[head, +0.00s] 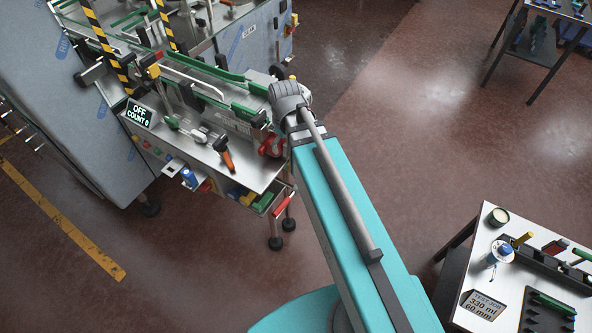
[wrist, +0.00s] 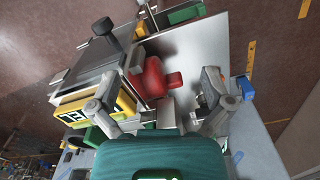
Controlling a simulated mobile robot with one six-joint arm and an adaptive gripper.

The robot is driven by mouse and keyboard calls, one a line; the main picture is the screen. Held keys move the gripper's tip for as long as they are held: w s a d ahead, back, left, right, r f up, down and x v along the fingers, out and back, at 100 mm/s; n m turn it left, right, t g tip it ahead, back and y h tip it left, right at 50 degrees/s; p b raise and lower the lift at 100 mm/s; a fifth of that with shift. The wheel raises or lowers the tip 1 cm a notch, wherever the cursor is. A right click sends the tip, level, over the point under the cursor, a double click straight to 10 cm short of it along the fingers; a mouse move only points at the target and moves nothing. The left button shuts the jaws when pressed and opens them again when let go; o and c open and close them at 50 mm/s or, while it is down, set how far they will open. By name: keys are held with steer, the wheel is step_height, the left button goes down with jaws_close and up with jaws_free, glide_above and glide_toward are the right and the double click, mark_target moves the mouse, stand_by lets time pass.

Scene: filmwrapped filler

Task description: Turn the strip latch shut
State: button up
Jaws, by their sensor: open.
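A red rounded part (wrist: 153,78) with a lobed end sits at the edge of the machine in the wrist view; it may be the strip latch, but I cannot tell for sure. A red part also shows beside my arm in the head view (head: 270,146). My gripper (wrist: 157,97) is open and empty, with its grey fingers spread left and right of the red part and apart from it. In the head view my arm's wrist hides the gripper.
A side table (head: 474,268) stands lower right. Open floor lies between.

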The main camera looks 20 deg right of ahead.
steer(key=s+d+f+m+b, duration=0.1)
steer(key=s+f+m+b, duration=0.3)
steer(key=f+b, duration=0.1)
steer(key=shift+s+d+f+m, duration=0.15)
steer(key=shift+d+f+m, duration=0.2)
steer(key=shift+f, duration=0.2)
stand_by(1.4)
